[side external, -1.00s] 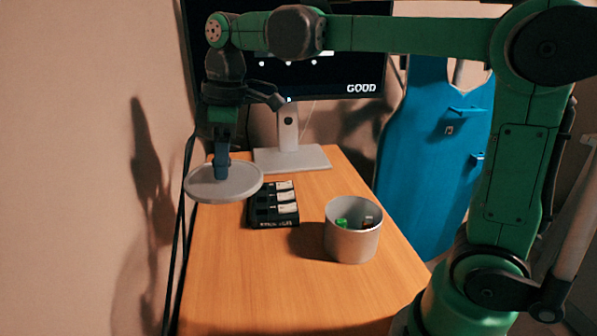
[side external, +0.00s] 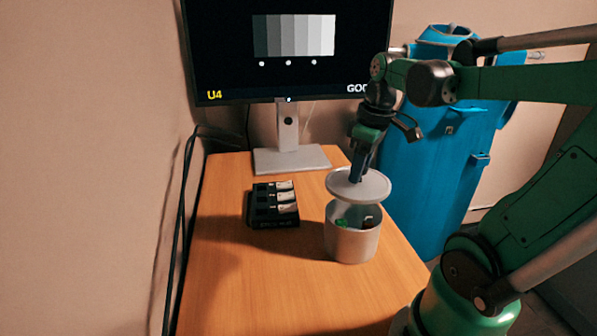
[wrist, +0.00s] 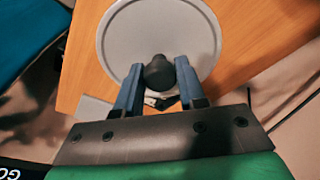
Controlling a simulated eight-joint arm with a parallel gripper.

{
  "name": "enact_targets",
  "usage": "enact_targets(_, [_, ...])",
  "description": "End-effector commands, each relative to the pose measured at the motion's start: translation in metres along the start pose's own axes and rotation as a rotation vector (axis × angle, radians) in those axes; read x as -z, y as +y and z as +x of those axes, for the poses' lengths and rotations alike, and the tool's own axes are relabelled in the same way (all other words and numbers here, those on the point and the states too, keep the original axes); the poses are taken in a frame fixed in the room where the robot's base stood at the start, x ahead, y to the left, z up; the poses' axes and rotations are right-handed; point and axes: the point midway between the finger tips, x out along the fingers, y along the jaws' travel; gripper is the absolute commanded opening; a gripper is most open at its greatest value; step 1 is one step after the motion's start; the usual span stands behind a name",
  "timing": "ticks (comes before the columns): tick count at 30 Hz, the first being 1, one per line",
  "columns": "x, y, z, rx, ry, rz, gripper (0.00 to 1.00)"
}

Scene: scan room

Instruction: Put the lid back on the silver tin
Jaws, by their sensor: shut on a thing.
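The silver tin (side external: 352,243) stands upright on the table toward the right edge, with its top open. A green item (side external: 341,223) and a dark item show inside it. My gripper (side external: 357,178) is shut on the knob of the round grey lid (side external: 341,188) and holds it just above the tin. A gap shows between the lid and the tin's rim, and the lid looks slightly offset toward the back. In the wrist view the lid (wrist: 125,40) lies beyond the fingers, and the dark knob (wrist: 158,72) sits between them. The lid hides the tin there.
A black tray (side external: 272,222) with several pale blocks sits left of the tin on the wooden table (side external: 240,285). A monitor (side external: 225,60) on a grey stand (side external: 290,160) is at the back. A blue cabinet-like object (side external: 425,190) stands right of the table. The front of the table is clear.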

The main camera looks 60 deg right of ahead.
Motion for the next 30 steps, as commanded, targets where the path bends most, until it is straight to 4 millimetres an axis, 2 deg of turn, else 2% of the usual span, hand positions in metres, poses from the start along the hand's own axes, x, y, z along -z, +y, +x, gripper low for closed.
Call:
enact_targets(9, [-0.004, 0.0, 0.033, 0.0, 0.0, -0.002, 0.0])
enact_targets(15, [-0.006, 0.0, 0.047, 0.0, 0.0, -0.003, 0.0])
enact_targets(30, [-0.007, -0.001, 0.052, 0.0, 0.0, -0.003, 0.0])
